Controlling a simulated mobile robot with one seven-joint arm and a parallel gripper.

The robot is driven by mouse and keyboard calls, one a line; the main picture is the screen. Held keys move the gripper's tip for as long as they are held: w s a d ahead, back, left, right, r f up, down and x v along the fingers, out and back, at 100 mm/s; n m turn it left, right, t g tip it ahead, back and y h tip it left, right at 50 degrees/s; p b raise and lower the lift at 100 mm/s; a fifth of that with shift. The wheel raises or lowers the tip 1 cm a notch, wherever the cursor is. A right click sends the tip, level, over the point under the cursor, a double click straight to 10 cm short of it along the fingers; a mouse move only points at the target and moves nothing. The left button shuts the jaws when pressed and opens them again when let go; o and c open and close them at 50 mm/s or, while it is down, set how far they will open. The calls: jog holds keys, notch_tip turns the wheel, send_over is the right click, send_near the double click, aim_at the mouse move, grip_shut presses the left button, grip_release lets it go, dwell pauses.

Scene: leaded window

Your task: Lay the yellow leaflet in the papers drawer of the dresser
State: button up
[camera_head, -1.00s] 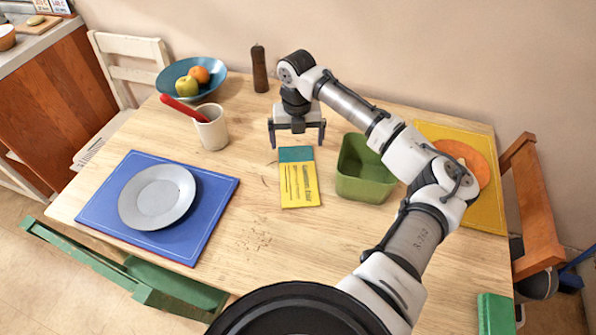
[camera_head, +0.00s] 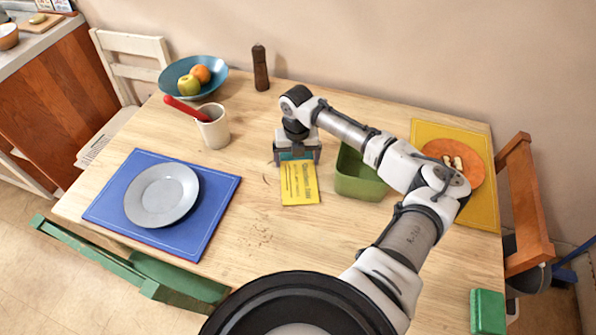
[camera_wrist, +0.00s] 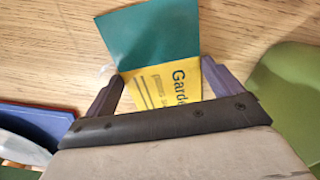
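The yellow leaflet (camera_head: 300,186) lies flat on the wooden table, with dark print and a teal band at its far end. My gripper (camera_head: 298,161) is over the far part of the leaflet, low above the table, and covers much of the teal band. In the wrist view, the leaflet (camera_wrist: 150,36) lies between the two spread fingers of my gripper (camera_wrist: 163,72). The fingers are open, one on each side of it. I cannot tell whether they touch the table. No dresser or papers drawer can be made out.
A green bin (camera_head: 358,178) stands close right of my gripper. A beige cup (camera_head: 214,130) with a red-handled utensil, a blue bowl (camera_head: 181,79) of fruit and a pepper mill (camera_head: 260,68) stand behind left. A plate (camera_head: 161,195) lies on a blue mat (camera_head: 210,225).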

aim_at(297, 163)
jog(key=c, duration=0.5)
notch_tip(297, 163, up, 19)
jog(key=b, duration=0.5)
jog(key=shift+f+b, duration=0.2)
jog(key=shift+b, duration=0.2)
